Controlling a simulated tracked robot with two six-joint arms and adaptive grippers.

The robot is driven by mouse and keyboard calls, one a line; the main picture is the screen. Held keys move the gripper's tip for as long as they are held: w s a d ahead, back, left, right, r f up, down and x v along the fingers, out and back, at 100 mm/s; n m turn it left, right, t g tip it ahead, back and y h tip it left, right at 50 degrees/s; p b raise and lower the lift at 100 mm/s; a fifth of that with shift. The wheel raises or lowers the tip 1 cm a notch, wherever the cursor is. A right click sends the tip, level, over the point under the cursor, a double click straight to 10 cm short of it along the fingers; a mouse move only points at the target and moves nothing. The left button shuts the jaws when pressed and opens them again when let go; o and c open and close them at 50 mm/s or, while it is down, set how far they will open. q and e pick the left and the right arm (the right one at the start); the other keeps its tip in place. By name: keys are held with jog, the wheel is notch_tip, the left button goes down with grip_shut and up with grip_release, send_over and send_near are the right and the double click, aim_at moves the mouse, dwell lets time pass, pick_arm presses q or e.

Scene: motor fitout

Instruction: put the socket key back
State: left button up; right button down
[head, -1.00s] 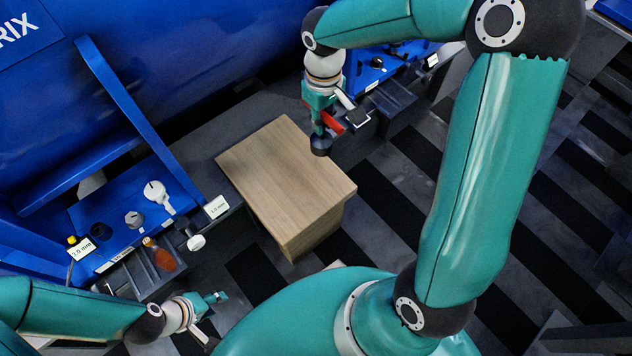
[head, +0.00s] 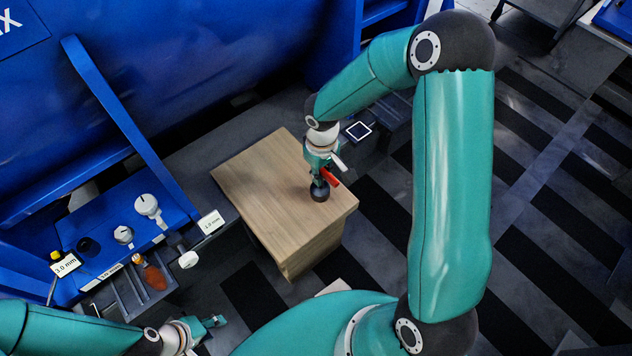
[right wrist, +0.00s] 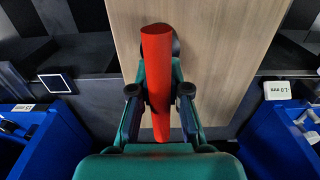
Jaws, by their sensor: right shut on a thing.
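The socket key, a tool with a red handle (head: 330,177) and a dark round end (head: 320,193), is in my right gripper (head: 318,180). In the right wrist view the red handle (right wrist: 157,85) stands between the two fingers of my right gripper (right wrist: 159,95), which are shut on it. The dark end is partly hidden behind the handle there. The key is over the near right part of the wooden block top (head: 265,180); whether it touches is unclear. My left gripper (head: 213,322) is at the lower left, away from the key; its jaw opening is too small to judge.
A dark square pad with a white outline (head: 359,130) lies on the grey ledge behind the block; it also shows in the right wrist view (right wrist: 57,84). Striped floor lies right of the block.

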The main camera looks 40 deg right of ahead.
jog(key=shift+f, duration=1)
jog(key=shift+f+b, duration=0.15)
jog(key=shift+b, duration=0.2)
jog(key=c, duration=1.1)
grip_release()
jog(key=shift+c, duration=0.2)
